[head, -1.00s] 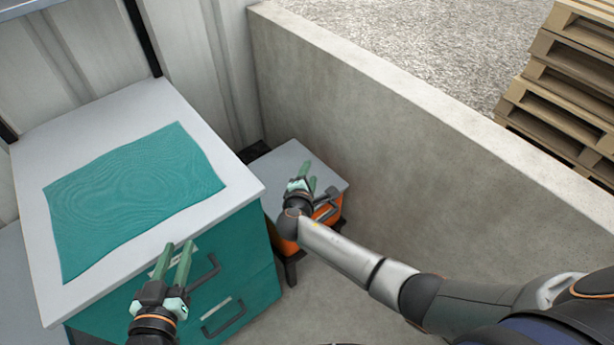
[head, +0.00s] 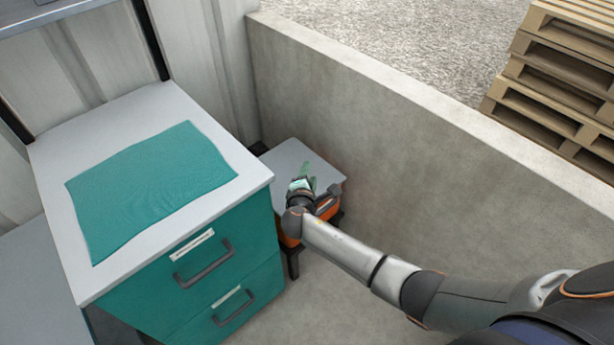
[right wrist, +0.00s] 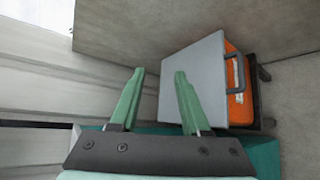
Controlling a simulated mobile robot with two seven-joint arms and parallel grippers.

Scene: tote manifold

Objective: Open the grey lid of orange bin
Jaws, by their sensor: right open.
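The orange bin (head: 290,239) stands on a dark stand in the corner between the teal cabinet and the concrete wall. Its flat grey lid (head: 287,156) lies over the top. My right gripper (head: 306,176) is over the lid in the head view and partly hides the bin's front. In the right wrist view, my right gripper (right wrist: 158,98) is open and empty, with the lid (right wrist: 192,80) beyond its fingers. The orange side (right wrist: 235,72) and a dark handle (right wrist: 236,73) show there. I cannot tell whether a fingertip touches the lid. My left gripper is out of view.
The teal cabinet (head: 225,270) with drawers stands close left of the bin, a teal cloth (head: 150,185) on its white top. The concrete wall (head: 400,150) rises close behind and to the right. Pallets (head: 560,90) are stacked beyond it. Floor is clear in front.

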